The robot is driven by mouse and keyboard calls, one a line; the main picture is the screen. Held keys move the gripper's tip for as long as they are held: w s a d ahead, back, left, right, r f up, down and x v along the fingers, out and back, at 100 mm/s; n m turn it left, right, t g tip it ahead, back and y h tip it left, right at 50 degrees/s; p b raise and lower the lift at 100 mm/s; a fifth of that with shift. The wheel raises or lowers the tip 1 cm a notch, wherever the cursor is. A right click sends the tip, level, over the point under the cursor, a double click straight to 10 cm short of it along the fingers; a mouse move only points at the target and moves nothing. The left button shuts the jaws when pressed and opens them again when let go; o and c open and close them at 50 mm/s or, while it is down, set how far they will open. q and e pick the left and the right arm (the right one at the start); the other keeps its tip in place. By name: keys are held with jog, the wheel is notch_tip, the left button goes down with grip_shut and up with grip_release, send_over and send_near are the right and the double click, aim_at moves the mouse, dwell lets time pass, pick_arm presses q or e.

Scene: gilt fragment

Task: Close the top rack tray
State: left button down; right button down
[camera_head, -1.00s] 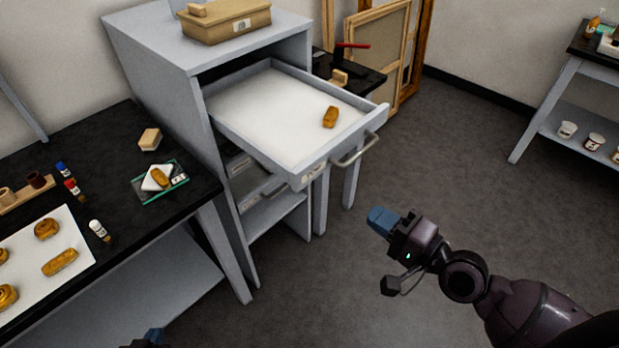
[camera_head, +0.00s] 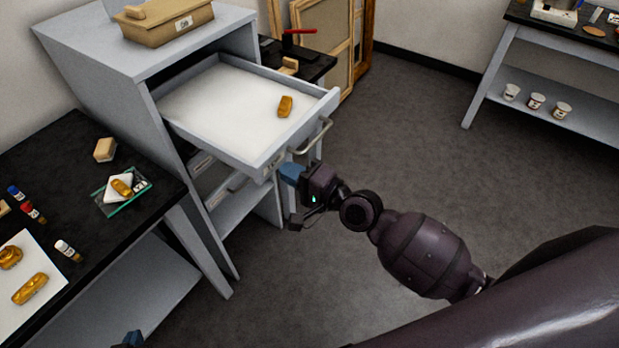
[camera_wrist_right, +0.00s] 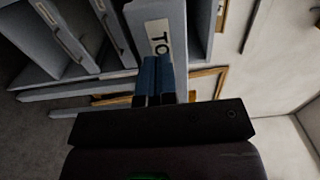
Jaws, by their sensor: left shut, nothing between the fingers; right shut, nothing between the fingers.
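The top rack tray (camera_head: 225,112) is a grey drawer with a white lining, pulled well out of the grey cabinet (camera_head: 115,62). A small gilt piece (camera_head: 285,106) lies in it. Its front carries a bar handle (camera_head: 312,138) and a label, which shows large in the right wrist view (camera_wrist_right: 160,36). My right gripper (camera_head: 290,174) is shut and empty, at the front panel just below the label end; contact cannot be told. In the right wrist view its blue fingers (camera_wrist_right: 154,78) lie together over the panel. My left gripper (camera_head: 130,340) barely shows at the bottom edge.
A tan box (camera_head: 165,22) stands on the cabinet. Lower trays (camera_head: 225,190) sit closed beneath. A black table (camera_head: 70,170) at left holds gilt pieces, small bottles and a glass plate (camera_head: 122,192). Open floor lies to the right, with a shelf table (camera_head: 545,90) beyond.

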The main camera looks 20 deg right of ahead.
aim_at(191, 125)
jog(key=shift+x, duration=0.95)
pick_arm(q)
jog(key=shift+w+r, duration=0.1)
jog(key=shift+r, duration=0.15)
jog(key=shift+w, duration=0.2)
